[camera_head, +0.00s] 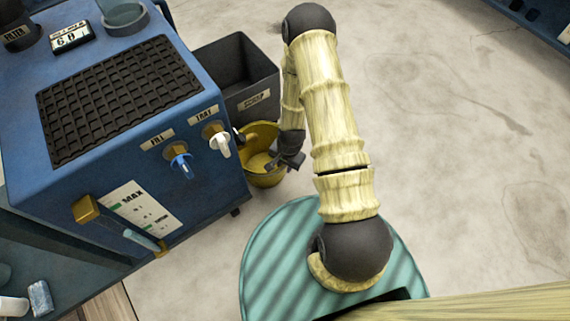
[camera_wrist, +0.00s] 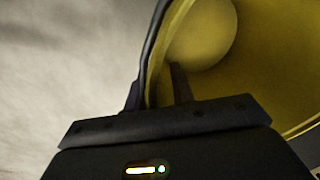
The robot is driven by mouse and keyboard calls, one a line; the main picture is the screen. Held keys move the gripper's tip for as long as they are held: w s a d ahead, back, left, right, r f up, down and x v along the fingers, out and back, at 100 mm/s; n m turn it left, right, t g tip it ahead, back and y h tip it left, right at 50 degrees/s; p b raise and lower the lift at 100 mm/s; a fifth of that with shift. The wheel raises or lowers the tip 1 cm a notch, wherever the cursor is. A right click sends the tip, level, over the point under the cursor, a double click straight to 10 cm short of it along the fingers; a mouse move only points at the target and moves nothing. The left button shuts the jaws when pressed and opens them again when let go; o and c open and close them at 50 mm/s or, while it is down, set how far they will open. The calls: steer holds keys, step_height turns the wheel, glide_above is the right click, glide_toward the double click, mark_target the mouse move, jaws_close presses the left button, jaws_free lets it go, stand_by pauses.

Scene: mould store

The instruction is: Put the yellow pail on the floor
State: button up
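The yellow pail (camera_head: 257,173) is in the head view, beside the blue machine's right side, below its taps and in front of a dark bin. I cannot tell whether its base touches the floor (camera_head: 455,130). My gripper (camera_head: 287,161) is at the pail's right rim. In the wrist view the pail (camera_wrist: 265,70) fills the upper right, with its pale round bottom inside. My gripper (camera_wrist: 157,85) has one finger inside the pail and one outside, with the rim wall between them, and looks shut on it. The outer finger is partly hidden by the dark edge.
The dark grey bin (camera_head: 255,105) stands close behind the pail. Open bare floor lies to the right of my arm. A blue edge shows at top right.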

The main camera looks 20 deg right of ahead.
step_height(320, 180, up, 12)
steer(key=s+p, duration=0.1)
steer(key=p, duration=0.7)
steer(key=shift+d, duration=0.45)
steer(key=shift+r, duration=0.15)
steer(key=s+r+n, duration=0.2)
steer(key=r+n, duration=0.1)
steer(key=r, duration=0.7)
steer(key=s+r+n+t, duration=0.1)
steer(key=s+r+n, duration=0.1)
steer(key=r, duration=0.8)
steer(key=s+r+n, duration=0.3)
steer(key=r+n, duration=0.1)
steer(key=r, duration=0.6)
steer(key=shift+a+r+t+h, duration=0.2)
steer(key=shift+a+t+h, duration=0.05)
steer(key=shift+t+h, duration=0.15)
